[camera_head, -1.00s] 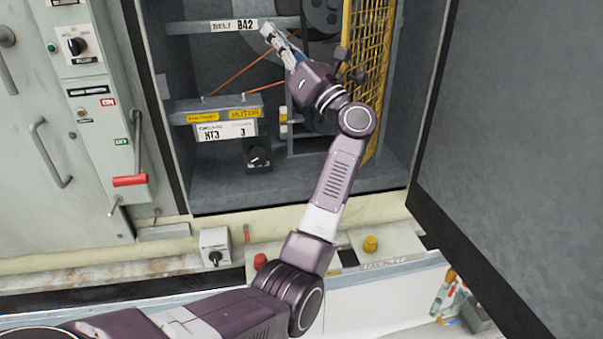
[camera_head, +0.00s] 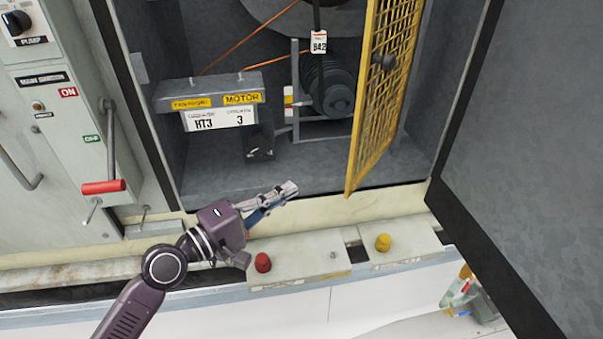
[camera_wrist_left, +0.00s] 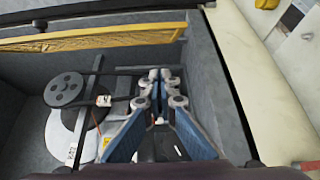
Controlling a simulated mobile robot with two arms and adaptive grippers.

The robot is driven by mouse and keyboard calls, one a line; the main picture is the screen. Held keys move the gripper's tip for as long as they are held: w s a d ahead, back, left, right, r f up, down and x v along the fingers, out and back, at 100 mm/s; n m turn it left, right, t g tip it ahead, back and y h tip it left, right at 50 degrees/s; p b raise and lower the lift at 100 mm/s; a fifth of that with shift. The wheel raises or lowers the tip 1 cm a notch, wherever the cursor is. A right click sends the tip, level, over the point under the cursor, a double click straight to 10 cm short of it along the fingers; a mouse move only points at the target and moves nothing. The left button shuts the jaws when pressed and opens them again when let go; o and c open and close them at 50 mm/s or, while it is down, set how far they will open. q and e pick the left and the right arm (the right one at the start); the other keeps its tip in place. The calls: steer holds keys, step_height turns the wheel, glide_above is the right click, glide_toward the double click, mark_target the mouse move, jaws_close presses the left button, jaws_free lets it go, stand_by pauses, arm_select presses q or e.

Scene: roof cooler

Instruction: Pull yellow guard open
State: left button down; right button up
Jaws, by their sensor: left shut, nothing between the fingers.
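The yellow mesh guard (camera_head: 388,85) stands swung out, edge-on, at the right side of the open cabinet. Its dark knob (camera_head: 383,62) shows on the mesh. In the left wrist view the guard (camera_wrist_left: 100,37) is a yellow strip across the top. My left gripper (camera_head: 289,188) is shut and empty, at the cabinet's front lower edge. It is left of the guard's lower corner and apart from it. The left wrist view shows the closed fingertips (camera_wrist_left: 160,75) with the guard beyond them. My right gripper is not in view.
A red button (camera_head: 262,262) and a yellow button (camera_head: 383,242) are on the front ledge. A large grey door (camera_head: 530,130) stands open at right. A red-handled switch (camera_head: 103,187) is at left.

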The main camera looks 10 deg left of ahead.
arm_select(q)
steer(key=w+d+p, duration=0.4)
steer(key=w+d, duration=0.1)
steer(key=d, duration=0.5)
steer(key=shift+w+r+p, duration=0.15)
steer(key=shift+p, duration=0.25)
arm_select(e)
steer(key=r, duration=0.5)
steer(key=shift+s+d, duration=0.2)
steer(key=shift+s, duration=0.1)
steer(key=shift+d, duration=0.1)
